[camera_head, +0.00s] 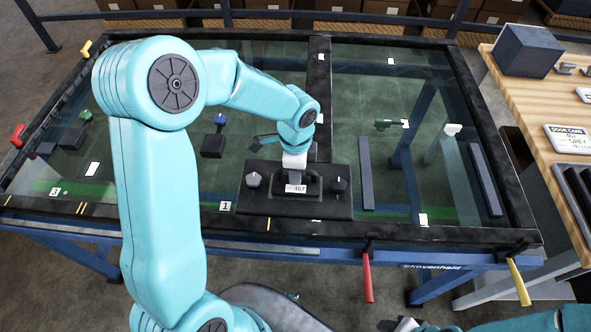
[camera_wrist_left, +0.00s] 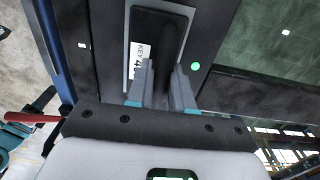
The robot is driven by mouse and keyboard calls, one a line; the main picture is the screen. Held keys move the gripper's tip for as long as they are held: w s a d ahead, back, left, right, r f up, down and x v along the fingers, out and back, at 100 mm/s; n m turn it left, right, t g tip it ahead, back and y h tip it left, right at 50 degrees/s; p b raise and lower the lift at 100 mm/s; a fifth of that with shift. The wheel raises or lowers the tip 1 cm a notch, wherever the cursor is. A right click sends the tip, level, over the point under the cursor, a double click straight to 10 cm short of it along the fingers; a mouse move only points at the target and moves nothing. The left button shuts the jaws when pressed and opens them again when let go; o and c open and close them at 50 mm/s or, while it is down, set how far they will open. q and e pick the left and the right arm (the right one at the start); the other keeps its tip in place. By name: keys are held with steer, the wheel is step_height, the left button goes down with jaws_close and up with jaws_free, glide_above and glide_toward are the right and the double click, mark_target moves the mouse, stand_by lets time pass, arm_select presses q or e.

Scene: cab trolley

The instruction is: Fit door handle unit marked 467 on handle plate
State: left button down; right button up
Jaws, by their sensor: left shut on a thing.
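The door handle unit (camera_head: 313,187) is dark, with a white label reading 467, and sits at the middle of a black plate (camera_head: 262,206) on the near frame edge. My left gripper (camera_head: 295,165) comes down on it from above and is shut on it. In the left wrist view, the fingers (camera_wrist_left: 161,88) close around the dark handle unit (camera_wrist_left: 160,35), whose label is partly hidden by a finger. Whether the unit is fully seated on the plate is hidden. Only part of my right arm shows at the bottom right; its fingers are not clear.
Two knobs, grey (camera_head: 254,180) and black (camera_head: 338,185), flank the unit. A glass-topped frame spreads behind, with green (camera_head: 85,116) and blue (camera_head: 220,120) handled pieces. Red (camera_head: 367,278) and yellow (camera_head: 518,283) levers hang at the front edge. A wooden table (camera_head: 535,105) at right holds a door card (camera_head: 570,139).

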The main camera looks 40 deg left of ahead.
arm_select(q)
steer(key=c, duration=0.9)
jaws_free()
steer(key=shift+w, duration=0.1)
step_height(320, 180, up, 16)
steer(key=shift+w+r+p, duration=0.1)
steer(key=shift+r+p, duration=0.05)
steer(key=shift+p, duration=0.3)
